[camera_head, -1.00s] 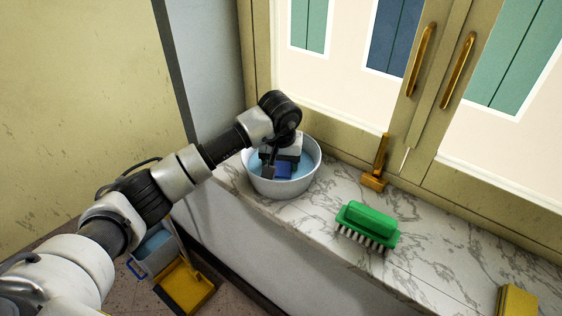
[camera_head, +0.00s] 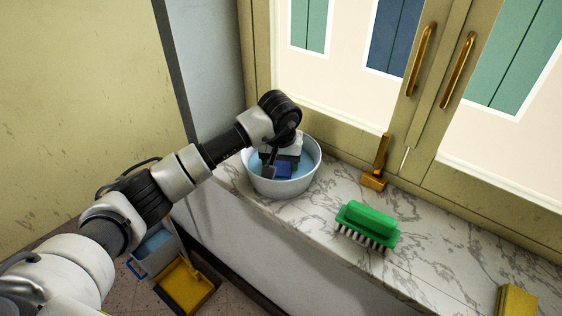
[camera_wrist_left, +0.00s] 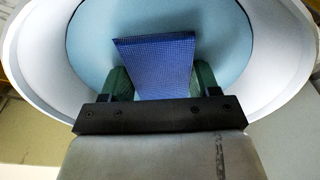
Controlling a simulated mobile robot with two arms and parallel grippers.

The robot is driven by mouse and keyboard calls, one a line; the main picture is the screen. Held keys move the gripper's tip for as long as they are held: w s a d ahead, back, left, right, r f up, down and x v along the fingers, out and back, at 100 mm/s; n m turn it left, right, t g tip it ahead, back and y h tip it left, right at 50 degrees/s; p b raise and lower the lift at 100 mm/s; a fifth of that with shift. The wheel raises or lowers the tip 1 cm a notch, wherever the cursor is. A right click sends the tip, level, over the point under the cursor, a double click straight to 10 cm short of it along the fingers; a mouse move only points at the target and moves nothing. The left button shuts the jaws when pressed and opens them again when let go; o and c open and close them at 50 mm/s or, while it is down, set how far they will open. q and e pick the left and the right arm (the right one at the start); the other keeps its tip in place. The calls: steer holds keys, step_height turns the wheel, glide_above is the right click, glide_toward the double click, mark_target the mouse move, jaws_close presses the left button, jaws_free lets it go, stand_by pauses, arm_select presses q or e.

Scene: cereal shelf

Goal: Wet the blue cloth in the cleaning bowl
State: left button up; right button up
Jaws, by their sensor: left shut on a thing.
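The white cleaning bowl (camera_head: 283,187) stands on the marble counter and holds light blue water; its white wall also shows in the left wrist view (camera_wrist_left: 285,50). My left gripper (camera_head: 276,165) reaches down inside the bowl and is shut on the blue cloth (camera_head: 284,172). In the left wrist view the cloth (camera_wrist_left: 158,62) sits between the fingers of the left gripper (camera_wrist_left: 160,82), against the blue water. I cannot tell how deep the cloth is in the water. My right gripper is not in view.
A green brush (camera_head: 367,225) lies on the marble counter (camera_head: 330,230) right of the bowl. A yellow-orange tool (camera_head: 376,165) stands by the cabinet doors. A yellow sponge-like block (camera_head: 517,300) is at lower right. A bucket and yellow dustpan (camera_head: 185,287) are on the floor.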

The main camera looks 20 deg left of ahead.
arm_select(q)
steer(key=shift+r, duration=0.1)
step_height(320, 180, up, 11)
steer(key=p, duration=0.5)
stand_by(0.3)
steer(key=shift+s, duration=0.1)
stand_by(1.3)
